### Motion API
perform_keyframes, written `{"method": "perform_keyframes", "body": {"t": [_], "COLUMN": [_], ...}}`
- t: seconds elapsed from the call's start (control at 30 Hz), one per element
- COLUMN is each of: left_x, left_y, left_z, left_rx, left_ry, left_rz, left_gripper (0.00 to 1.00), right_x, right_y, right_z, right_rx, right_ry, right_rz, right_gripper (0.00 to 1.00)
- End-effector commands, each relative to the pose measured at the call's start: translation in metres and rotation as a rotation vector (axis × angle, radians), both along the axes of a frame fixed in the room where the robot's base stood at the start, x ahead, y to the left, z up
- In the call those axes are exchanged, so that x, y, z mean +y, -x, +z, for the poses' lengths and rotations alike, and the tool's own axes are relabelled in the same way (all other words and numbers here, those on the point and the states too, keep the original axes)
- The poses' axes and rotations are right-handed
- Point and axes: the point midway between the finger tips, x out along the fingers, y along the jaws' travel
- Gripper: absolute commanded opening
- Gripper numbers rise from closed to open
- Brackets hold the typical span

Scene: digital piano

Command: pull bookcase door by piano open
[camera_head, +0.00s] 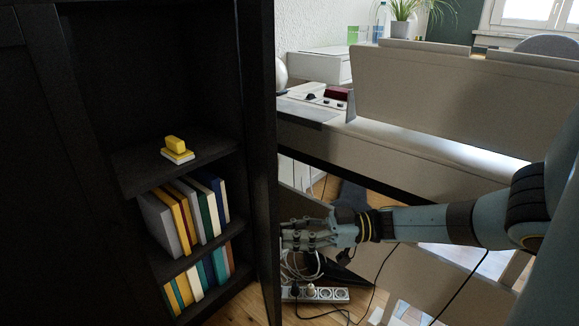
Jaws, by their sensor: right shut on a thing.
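The black bookcase (190,80) fills the left of the view, with its inner shelves showing. Its door by the piano (264,130) is a tall dark panel seen nearly edge-on, standing open at the right of the shelves. My right gripper (287,236) reaches in from the right and is shut at the door's right side. The exact part it grips, handle or edge, is hard to make out. The digital piano (400,155), pale, stands behind and to the right. My left gripper is not in view.
Books stand on two shelves (188,220), and a yellow item (175,146) sits on the shelf above. A dark panel (35,160) covers the bookcase's left part. A power strip (315,294) and loose cables lie on the wooden floor below my right gripper.

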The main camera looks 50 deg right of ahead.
Motion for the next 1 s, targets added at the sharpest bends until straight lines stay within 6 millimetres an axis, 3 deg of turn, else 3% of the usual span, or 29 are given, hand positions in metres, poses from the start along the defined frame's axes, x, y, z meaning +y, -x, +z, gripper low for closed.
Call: {"method": "perform_keyframes", "body": {"t": [0.13,0.17,0.33,0.7,1.0], "left_x": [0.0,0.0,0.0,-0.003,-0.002], "left_y": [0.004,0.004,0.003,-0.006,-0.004], "left_z": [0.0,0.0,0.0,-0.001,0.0], "left_rx": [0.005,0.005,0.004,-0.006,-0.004], "left_ry": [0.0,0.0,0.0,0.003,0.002], "left_rz": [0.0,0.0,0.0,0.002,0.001], "left_gripper": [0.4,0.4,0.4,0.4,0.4], "right_x": [-0.001,-0.001,-0.001,-0.001,0.0], "right_y": [-0.001,-0.001,-0.001,-0.001,0.001], "right_z": [-0.001,-0.001,0.0,0.005,0.051], "right_rx": [0.002,0.002,0.001,-0.001,0.001], "right_ry": [0.002,0.002,0.001,0.002,0.004], "right_rz": [-0.004,-0.004,-0.003,-0.002,0.003], "right_gripper": [0.0,0.23,0.45,0.45,0.45]}}
